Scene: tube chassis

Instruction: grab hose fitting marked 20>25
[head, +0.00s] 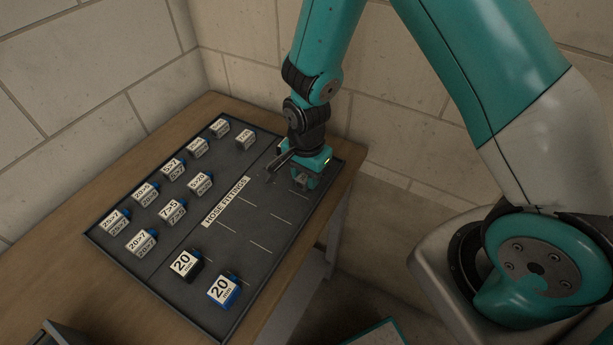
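Small white-labelled hose fittings stand in two rows on the left part of a dark tray (160,262). Labels I can partly read include one like 25>7 (116,219), one like 20>7 (141,241), one like 7>5 (173,210) and one like 5>20 (200,184). I cannot make out 20>25 for certain on any; the far labels are too small. My gripper (296,174) is over the tray's far right part, right of the fittings.
A black-sided block (186,266) and a blue-sided block (223,291), both marked 20, stand at the tray's near end. A HOSE FITTINGS strip (227,201) divides the tray. Right of it are mostly empty marked places. The wooden table (95,235) meets block walls behind.

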